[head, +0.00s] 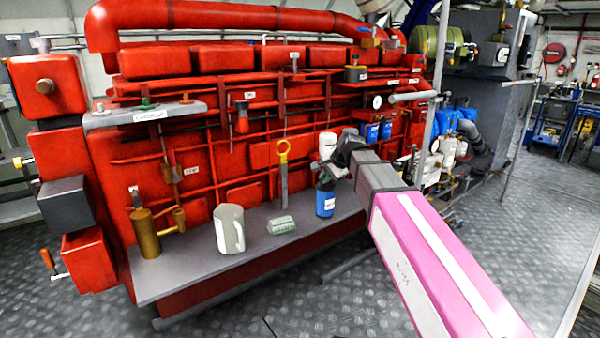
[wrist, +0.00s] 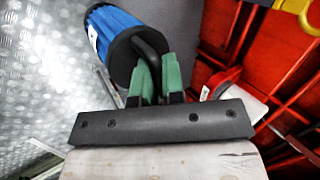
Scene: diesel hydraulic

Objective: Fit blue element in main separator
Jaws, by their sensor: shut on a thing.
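The blue element (head: 325,203) is a blue cylinder with a black top and a white label. In the wrist view the blue element (wrist: 118,32) shows at the upper left, with a black loop handle on its cap. My gripper (wrist: 153,82) is shut on that handle with its green fingertips. In the head view my gripper (head: 329,172) is just above the element, partly hidden by my arm. The element is upright at the right part of the grey bench; I cannot tell whether it touches it. I cannot tell which part is the main separator.
The grey bench (head: 185,262) holds a brass pump (head: 146,235), a grey-white jug (head: 229,230) and a small greenish block (head: 282,226). A yellow-ringed dipstick (head: 283,155) stands behind. The red engine (head: 120,185) closes off the back. The front floor is clear.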

